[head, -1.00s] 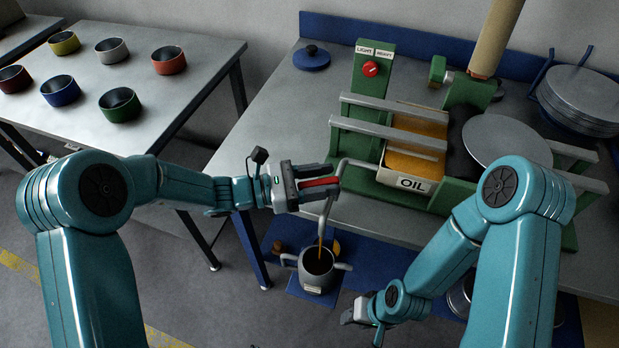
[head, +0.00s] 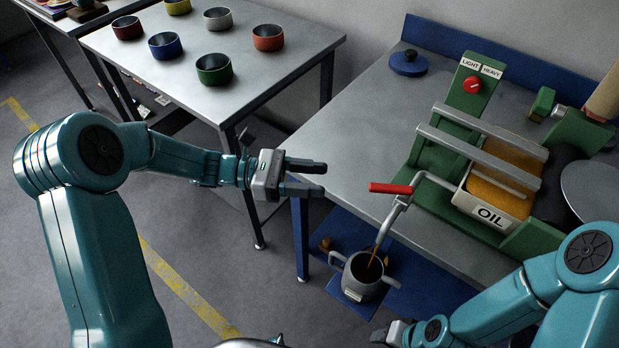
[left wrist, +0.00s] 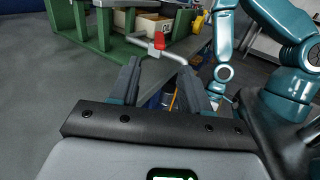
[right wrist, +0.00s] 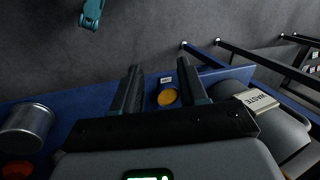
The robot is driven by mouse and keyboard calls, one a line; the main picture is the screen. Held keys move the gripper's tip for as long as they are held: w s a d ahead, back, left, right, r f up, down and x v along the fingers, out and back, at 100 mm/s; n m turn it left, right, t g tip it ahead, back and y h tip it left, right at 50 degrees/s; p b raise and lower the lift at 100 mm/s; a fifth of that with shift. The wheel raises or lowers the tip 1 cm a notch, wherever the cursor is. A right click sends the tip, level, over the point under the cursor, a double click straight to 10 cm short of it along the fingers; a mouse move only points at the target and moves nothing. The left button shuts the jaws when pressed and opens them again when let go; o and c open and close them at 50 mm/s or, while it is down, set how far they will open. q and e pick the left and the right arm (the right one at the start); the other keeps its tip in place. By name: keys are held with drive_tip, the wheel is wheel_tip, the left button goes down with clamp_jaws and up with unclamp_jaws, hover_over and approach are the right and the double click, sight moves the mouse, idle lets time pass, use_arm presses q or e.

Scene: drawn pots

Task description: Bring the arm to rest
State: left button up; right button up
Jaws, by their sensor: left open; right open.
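My left gripper (head: 322,180) is open and empty, left of the red handle (head: 390,188) and apart from it. The red handle also shows beyond the open fingers (left wrist: 160,66) in the left wrist view (left wrist: 159,40). The handle sits on a bent grey pipe (head: 398,212) at the oil box (head: 492,217). A thin brown stream runs from the pipe's end into a grey two-handled pot (head: 364,283). My right gripper (right wrist: 160,68) is open and empty; in the head view it is partly cut off at the bottom edge.
A table (head: 290,80) at the upper left bears several coloured bowls. Below my right gripper are a yellow-topped jar (right wrist: 167,97), a metal can (right wrist: 27,127) and a grey container labelled WASTE (right wrist: 258,101). Open floor lies between my left arm and the tables.

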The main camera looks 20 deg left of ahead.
use_arm(q)
drive_tip(key=shift+a, duration=0.15)
idle(0.3)
drive_tip(key=s+f+m+g+y, duration=0.1)
drive_tip(key=s+f+m+y, duration=0.6)
drive_tip(key=f, duration=0.8)
drive_tip(key=s+f+m+g+y, duration=0.1)
drive_tip(key=s+f+m+y, duration=0.5)
drive_tip(key=s+f+m, duration=0.4)
wheel_tip(320, 180, down, 6)
drive_tip(key=shift+s+r+m+y, duration=0.2)
drive_tip(key=shift+s+m+y, duration=0.2)
drive_tip(key=shift+s, duration=0.25)
drive_tip(key=shift+d, duration=0.2)
